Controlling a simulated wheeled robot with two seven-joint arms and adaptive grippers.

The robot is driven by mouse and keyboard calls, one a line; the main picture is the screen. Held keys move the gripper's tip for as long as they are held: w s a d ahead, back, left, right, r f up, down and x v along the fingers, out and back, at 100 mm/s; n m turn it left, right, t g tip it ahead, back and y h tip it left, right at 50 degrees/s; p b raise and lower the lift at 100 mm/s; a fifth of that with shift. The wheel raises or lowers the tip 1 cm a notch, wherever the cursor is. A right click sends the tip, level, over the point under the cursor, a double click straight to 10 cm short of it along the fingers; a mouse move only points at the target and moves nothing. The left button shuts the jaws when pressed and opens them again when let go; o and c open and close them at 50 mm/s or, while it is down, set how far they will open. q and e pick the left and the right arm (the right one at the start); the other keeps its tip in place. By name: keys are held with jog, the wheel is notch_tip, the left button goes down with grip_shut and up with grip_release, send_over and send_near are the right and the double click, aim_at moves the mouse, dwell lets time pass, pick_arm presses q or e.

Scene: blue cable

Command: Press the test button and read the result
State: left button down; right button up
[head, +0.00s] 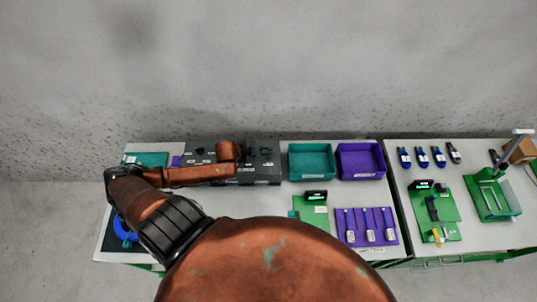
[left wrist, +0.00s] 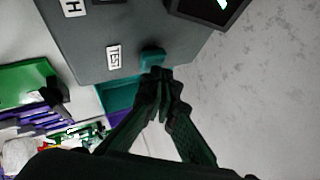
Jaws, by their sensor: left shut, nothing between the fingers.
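The dark grey tester box (head: 270,172) stands at the back of the left table in the head view. In the left wrist view its panel (left wrist: 95,35) carries a white label reading TEST (left wrist: 113,57). The teal test button (left wrist: 152,57) is beside that label. My left gripper (left wrist: 160,74) is shut and empty, its fingertips right at the button; I cannot tell whether they press it. My right gripper is not in view.
A teal bin (head: 311,176) and a purple bin (head: 361,176) stand right of the tester. In front are a green board with a small lit display (head: 316,196) and a purple rack (head: 366,240). A blue cable coil (head: 121,240) lies at left, partly behind my arm.

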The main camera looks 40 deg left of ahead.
pick_arm(q)
jog(key=shift+f, duration=0.35)
dwell(0.6)
jog(key=shift+r+p, duration=0.95)
notch_tip(320, 180, up, 5)
jog(key=p, duration=0.5)
